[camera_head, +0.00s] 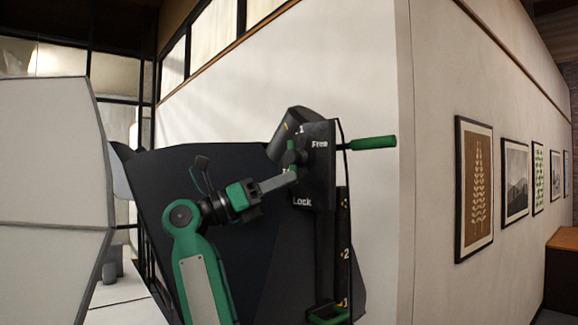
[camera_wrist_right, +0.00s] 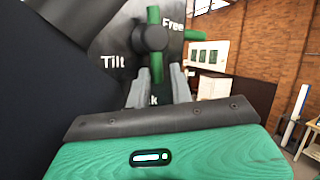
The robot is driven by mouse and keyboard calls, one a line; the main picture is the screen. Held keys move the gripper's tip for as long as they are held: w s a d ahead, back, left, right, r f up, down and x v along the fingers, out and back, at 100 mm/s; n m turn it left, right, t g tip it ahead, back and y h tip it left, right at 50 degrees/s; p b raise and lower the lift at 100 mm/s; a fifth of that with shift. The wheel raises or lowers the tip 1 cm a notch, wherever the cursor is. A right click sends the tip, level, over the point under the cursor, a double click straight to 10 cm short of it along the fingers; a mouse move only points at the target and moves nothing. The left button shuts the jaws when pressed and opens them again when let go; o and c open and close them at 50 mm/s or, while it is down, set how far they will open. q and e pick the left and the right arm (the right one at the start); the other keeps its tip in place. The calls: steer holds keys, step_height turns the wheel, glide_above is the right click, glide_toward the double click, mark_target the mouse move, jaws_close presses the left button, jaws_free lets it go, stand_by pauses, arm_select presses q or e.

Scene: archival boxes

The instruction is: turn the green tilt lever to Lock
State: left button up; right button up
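The black tilt panel (camera_head: 319,165) carries the words Free at the top and Lock lower down. In the right wrist view, a dark round hub (camera_wrist_right: 153,38) bears green bars; the green tilt lever (camera_wrist_right: 157,67) points down from it, towards the partly hidden Lock label. In the head view the lever is small and partly covered. My right gripper (camera_head: 292,178) reaches the panel from the left. Its two grey fingers (camera_wrist_right: 157,83) stand apart, one on each side of the lever's lower end, with what looks like a gap. My left gripper is out of view.
A green handle (camera_head: 373,142) sticks out to the right of the panel. A numbered black column (camera_head: 343,240) runs down below it. A large dark board (camera_head: 180,165) lies behind my right arm. A white wall (camera_head: 375,90) stands close behind.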

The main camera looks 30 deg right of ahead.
steer(key=shift+x, duration=0.95)
jaws_close()
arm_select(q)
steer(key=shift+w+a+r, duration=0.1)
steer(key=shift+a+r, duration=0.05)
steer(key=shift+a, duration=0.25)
arm_select(e)
steer(key=shift+w+a+r+m+g+y, duration=0.1)
steer(key=shift+w+m+g+y, duration=0.2)
steer(key=shift+m+y, duration=0.45)
steer(key=shift+w+a+r+m+g+y, duration=0.1)
steer(key=shift+w+m+g+y, duration=0.2)
steer(key=shift+m, duration=0.85)
jaws_free()
steer(key=shift+f, duration=0.1)
